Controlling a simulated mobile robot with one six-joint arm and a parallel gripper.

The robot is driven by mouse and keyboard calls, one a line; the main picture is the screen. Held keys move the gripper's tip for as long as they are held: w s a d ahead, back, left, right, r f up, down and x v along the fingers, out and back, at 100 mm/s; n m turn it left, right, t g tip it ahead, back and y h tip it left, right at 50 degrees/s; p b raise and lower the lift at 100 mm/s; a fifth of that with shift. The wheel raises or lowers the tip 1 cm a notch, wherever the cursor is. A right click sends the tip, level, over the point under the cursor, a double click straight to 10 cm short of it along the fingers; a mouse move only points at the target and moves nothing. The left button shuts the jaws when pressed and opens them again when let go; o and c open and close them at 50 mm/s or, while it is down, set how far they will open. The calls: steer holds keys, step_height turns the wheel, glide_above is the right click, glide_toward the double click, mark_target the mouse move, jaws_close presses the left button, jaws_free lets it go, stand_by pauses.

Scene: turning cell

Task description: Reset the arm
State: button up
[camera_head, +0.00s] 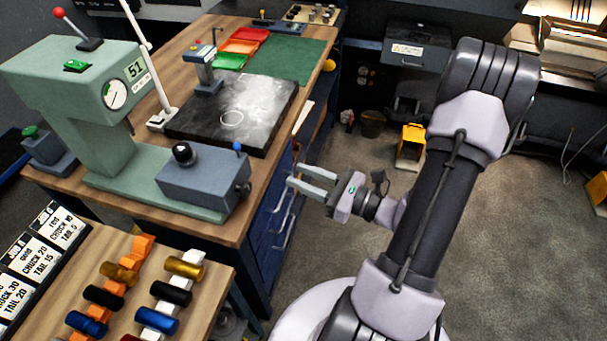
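My gripper (310,182) is at the end of my arm, in the middle of the view. Its two pale fingers point left and stand apart with nothing between them. It is in front of the blue drawer side of the workbench (262,205), below the level of the bench top. From this angle I cannot tell whether the fingertips touch the drawer handles (284,218). My arm is bent, with its elbow high at the upper right.
A green press with a dial (115,92) and a dark plate (232,112) stand on the workbench. Several coloured cylinders (184,267) lie on a rack on the wooden table at lower left. A yellow object (412,141) and a bucket (373,123) stand on the floor.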

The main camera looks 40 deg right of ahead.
stand_by(0.4)
steer(key=s+a+r+n+g+b, duration=0.15)
steer(key=s+a+n+g, duration=0.25)
steer(key=a+n+g, duration=0.5)
steer(key=s+a+r+n+g+b, duration=0.15)
steer(key=s+a+n+g, duration=0.4)
steer(key=a+n, duration=0.55)
step_height(320, 180, up, 7)
steer(key=n+t+h, duration=0.4)
steer(key=n+h, duration=0.1)
steer(key=n, duration=0.1)
steer(key=shift+s+d+n+h+b, duration=0.2)
steer(key=shift+d+n+h+b, duration=0.1)
steer(key=shift+d+b, duration=0.1)
